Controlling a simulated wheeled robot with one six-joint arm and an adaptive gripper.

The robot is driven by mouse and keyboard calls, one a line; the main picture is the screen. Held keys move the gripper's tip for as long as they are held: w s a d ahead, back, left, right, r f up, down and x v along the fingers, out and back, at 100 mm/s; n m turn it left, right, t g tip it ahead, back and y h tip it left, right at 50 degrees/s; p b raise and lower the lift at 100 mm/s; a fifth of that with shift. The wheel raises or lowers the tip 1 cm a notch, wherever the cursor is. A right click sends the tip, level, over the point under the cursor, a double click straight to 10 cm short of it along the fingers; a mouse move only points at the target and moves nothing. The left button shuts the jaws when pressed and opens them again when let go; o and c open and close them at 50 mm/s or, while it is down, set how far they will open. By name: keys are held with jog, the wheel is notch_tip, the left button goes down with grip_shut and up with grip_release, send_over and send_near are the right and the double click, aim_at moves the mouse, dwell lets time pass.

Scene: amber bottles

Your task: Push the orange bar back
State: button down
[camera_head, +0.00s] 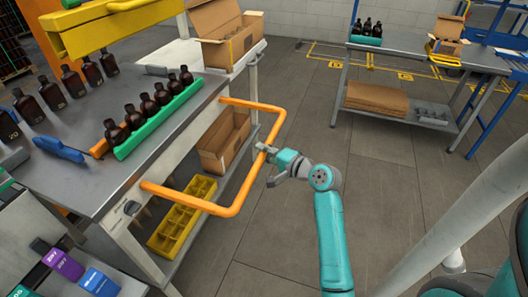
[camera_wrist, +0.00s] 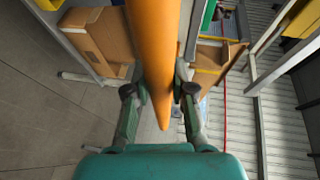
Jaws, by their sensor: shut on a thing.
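The orange bar (camera_head: 237,201) is a U-shaped tube that stands out from the side of the grey workbench (camera_head: 60,187). Its two ends meet the bench side, and its long outer run is clear of the bench. My gripper (camera_head: 267,150) is at the far part of that outer run, with its fingers on the bar. In the wrist view the bar (camera_wrist: 157,60) runs between the two fingers of my gripper (camera_wrist: 159,92), which are closed around it. The stretch of bar behind the fingers is partly hidden in the head view.
Amber bottles (camera_head: 145,107) stand in a green rack on the bench top. A yellow bin (camera_head: 182,215) and a cardboard box (camera_head: 222,140) sit on the lower shelf behind the bar. Another table (camera_head: 415,57) stands at the back right. The floor (camera_head: 290,235) between is clear.

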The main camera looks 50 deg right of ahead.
jog(key=shift+w, duration=0.1)
jog(key=w+a, duration=0.2)
jog(key=w, duration=0.5)
jog(key=w+a, duration=0.3)
jog(key=w, duration=0.4)
jog(key=w+a, duration=0.2)
jog(key=w, duration=0.5)
jog(key=shift+a, duration=0.4)
jog(key=c, duration=1)
grip_release()
jog(key=shift+w, duration=0.15)
jog(key=s, duration=0.4)
jog(key=s+r, duration=0.1)
jog(key=s, duration=0.3)
jog(key=s+r, duration=0.1)
jog(key=s, duration=0.2)
jog(key=shift+s+a, duration=0.35)
jog(key=shift+s, duration=0.05)
